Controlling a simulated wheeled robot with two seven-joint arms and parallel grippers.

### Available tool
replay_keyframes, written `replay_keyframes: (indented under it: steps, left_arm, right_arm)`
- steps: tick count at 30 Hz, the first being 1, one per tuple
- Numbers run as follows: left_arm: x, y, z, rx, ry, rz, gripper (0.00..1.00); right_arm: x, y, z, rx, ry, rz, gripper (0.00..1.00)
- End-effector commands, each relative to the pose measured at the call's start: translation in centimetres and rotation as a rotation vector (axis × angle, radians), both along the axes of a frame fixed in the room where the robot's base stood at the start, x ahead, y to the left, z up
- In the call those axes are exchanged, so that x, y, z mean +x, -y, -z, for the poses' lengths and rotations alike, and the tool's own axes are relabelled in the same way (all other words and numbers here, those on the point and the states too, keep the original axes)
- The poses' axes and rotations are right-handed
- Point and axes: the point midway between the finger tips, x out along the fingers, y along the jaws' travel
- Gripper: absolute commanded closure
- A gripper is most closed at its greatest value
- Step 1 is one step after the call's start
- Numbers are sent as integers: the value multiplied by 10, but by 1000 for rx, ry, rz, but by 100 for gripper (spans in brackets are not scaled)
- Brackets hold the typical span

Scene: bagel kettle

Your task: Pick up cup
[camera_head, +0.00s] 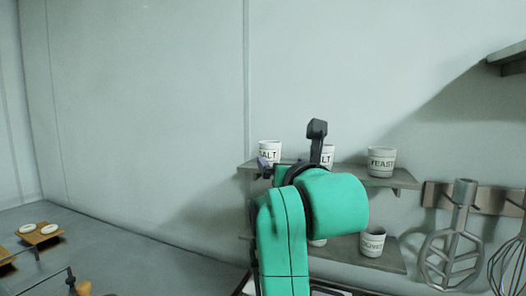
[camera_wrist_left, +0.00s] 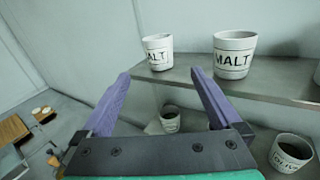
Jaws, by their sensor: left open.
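A white cup marked MALT (camera_head: 269,150) stands upright at the left end of the upper shelf; it also shows in the left wrist view (camera_wrist_left: 158,52). A second cup (camera_head: 328,155) stands to its right, partly hidden by my arm in the head view; its MALT label reads clearly in the left wrist view (camera_wrist_left: 235,55). A YEAST cup (camera_head: 381,162) stands near the shelf's right end. My left gripper (camera_wrist_left: 161,84) is open and empty, its purple fingers apart, with the left MALT cup beyond and above the gap between them. In the head view my arm hides most of it.
The upper shelf (camera_head: 408,183) has cups on it, and a lower shelf (camera_head: 393,262) holds another labelled cup (camera_head: 372,242). A flat paddle (camera_head: 452,250) and a whisk (camera_head: 508,262) hang at the right. Wooden boards with bagel-like rounds lie low at the left.

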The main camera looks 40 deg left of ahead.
Motion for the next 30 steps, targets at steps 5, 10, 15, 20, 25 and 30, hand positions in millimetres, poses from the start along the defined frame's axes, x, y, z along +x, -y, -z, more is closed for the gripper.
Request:
replay_keyframes:
  steps: [5,10,15,20,25,30]
  left_arm:
    - [13,-16,-7,-10,5,14,2]
    - [43,-51,-8,-8,4,12,2]
    - [60,-71,-4,-9,6,13,2]
    - [75,-95,-5,-7,2,11,2]
    - [90,-111,2,-9,7,14,2]
    - [90,-111,4,-9,9,14,2]
  right_arm:
    - [-5,2,-16,-4,-8,0,50]
    - [-18,12,-38,-18,-30,2,50]
    - [-17,16,-49,-24,-30,0,50]
    - [-9,10,-75,-15,-15,0,50]
    - [-6,2,-82,-4,-9,1,50]
    - [-6,-1,-79,0,-10,0,50]
